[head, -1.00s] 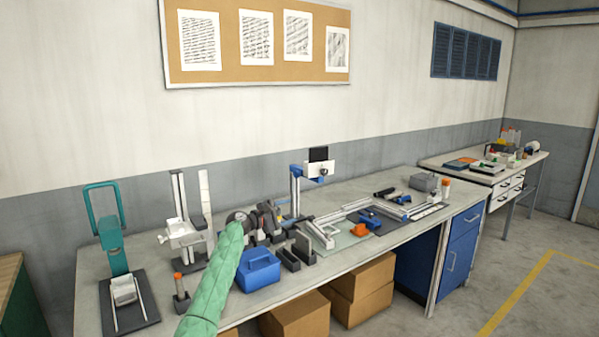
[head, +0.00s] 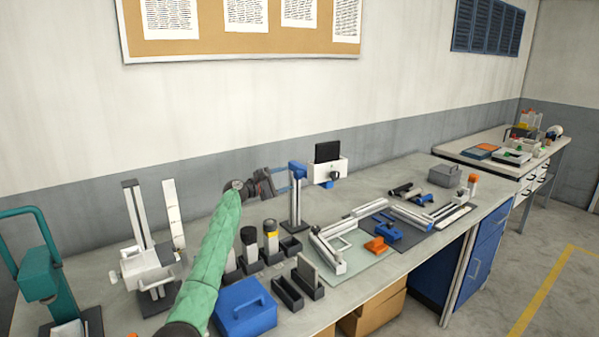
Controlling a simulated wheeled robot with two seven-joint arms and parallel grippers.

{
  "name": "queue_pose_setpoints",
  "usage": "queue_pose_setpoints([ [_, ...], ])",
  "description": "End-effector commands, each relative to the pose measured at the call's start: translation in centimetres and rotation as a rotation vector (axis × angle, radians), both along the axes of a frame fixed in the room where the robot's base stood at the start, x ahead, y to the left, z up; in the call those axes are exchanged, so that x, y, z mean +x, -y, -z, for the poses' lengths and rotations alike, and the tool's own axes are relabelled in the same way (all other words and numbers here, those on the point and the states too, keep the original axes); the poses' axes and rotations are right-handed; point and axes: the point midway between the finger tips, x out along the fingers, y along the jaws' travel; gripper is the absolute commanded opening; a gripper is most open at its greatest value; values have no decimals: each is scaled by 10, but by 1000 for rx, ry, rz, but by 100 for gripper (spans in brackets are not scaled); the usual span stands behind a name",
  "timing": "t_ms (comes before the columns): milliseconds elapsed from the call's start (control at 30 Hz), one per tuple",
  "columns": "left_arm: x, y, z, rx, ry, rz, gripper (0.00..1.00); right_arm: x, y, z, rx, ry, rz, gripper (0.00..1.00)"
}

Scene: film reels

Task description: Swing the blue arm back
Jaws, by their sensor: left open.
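The blue arm (head: 299,171) sits at the top of a pale upright post in the middle of the workbench. A white box (head: 318,172) with a dark panel is beside it on the right, apparently at the arm's far end. My left gripper (head: 283,181) is open, with its two fingers spread just left of the blue arm at about its height. Whether the fingers touch it or the post I cannot tell. My right gripper is not in view.
A white stand (head: 148,265) is at left. A frame, a mat and small tools lie right of the post. The bench's back strip is clear.

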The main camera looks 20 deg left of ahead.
Motion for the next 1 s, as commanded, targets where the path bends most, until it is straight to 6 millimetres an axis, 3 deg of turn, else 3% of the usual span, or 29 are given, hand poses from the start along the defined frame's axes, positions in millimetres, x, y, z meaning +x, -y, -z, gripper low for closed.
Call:
queue_pose_setpoints([
  [100, 12, 13, -6, -2, 2, 4, 56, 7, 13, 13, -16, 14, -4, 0],
  [500, 51, 43, -3, -2, 1, 4, 56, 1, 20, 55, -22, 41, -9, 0],
  [900, 57, 47, -2, 0, 1, 3, 56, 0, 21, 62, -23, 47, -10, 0],
  [933, 57, 47, -2, 0, 1, 3, 54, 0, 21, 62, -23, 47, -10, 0],
  [1000, 57, 47, -2, 0, 2, 4, 40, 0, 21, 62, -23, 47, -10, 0],
])
